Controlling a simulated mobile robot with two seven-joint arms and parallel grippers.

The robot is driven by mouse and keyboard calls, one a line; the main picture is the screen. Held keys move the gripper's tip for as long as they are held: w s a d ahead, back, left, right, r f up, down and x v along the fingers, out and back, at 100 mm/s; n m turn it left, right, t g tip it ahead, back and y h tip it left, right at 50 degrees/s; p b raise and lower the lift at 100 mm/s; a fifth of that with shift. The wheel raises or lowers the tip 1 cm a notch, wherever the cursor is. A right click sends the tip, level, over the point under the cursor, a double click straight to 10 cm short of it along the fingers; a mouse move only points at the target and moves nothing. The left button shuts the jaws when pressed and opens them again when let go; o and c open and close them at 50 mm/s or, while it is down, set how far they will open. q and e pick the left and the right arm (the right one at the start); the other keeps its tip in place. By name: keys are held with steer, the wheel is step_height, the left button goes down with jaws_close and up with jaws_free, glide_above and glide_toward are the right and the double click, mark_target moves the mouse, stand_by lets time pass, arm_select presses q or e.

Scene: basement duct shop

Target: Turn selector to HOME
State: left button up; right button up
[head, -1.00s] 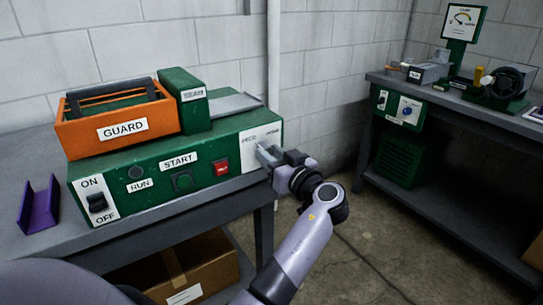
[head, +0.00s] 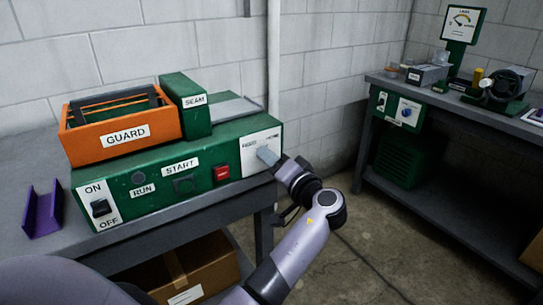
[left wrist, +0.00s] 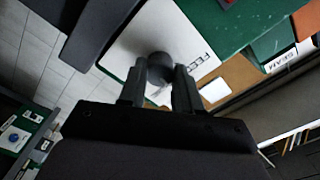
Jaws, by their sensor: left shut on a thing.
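The green seaming machine (head: 160,212) stands on the left bench. Its selector sits on a white plate (head: 252,146) at the machine's right end, with words at the plate's top that look like FEED and HOME. My left gripper (head: 268,156) is at this plate, shut on the selector knob. In the left wrist view the dark round selector knob (left wrist: 160,68) sits between the two fingers of the left gripper (left wrist: 160,84). The gripper hides much of the knob, so I cannot tell where it points. My right gripper is not in view.
An orange GUARD box (head: 122,134) and a green SEAM block (head: 187,105) sit on top of the machine. A red switch (head: 221,173) is left of the plate. A purple channel (head: 43,210) lies on the bench. A second bench (head: 455,110) stands right, across open floor.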

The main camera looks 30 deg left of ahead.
arm_select(q)
steer(key=shift+r+m+p, duration=0.1)
steer(key=shift+m+p, duration=1.85)
steer(key=shift+m, duration=1.35)
steer(key=o, duration=1)
steer(key=shift+o, duration=0.2)
